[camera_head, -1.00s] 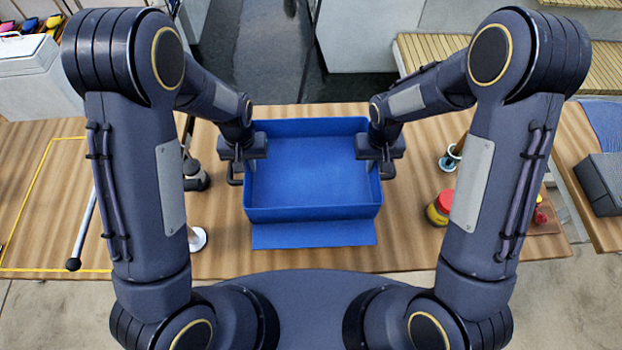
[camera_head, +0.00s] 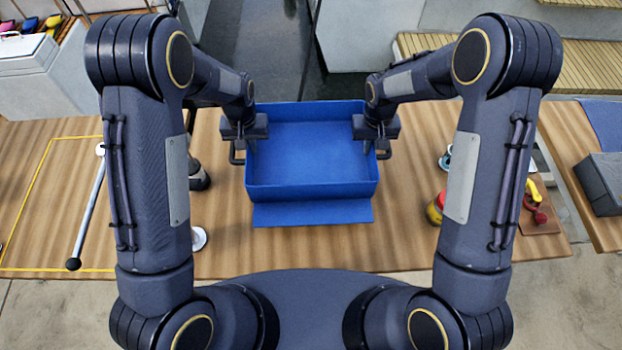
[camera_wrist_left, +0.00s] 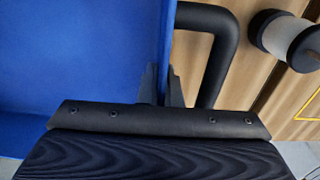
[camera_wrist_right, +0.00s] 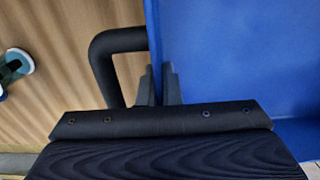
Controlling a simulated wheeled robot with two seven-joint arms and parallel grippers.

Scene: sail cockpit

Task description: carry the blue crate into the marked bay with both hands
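The blue crate (camera_head: 312,190) is an open, empty box in the middle of the wooden table in the head view, with a blue strip along its near side. My left gripper (camera_head: 246,138) is at its left wall; in the left wrist view its fingers (camera_wrist_left: 161,88) are on either side of the wall, beside a black handle (camera_wrist_left: 222,60). My right gripper (camera_head: 372,138) is likewise at the right wall; in the right wrist view its fingers (camera_wrist_right: 158,88) straddle the wall beside the other handle (camera_wrist_right: 100,60). The yellow-outlined bay (camera_head: 38,170) lies at the left.
A white rod with a dark knob (camera_head: 85,220) lies across the bay's right part. A white disc (camera_head: 198,238) and a dark-and-white cylinder (camera_wrist_left: 290,40) stand between bay and crate. A red-and-yellow jar (camera_head: 435,208) stands right of the crate.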

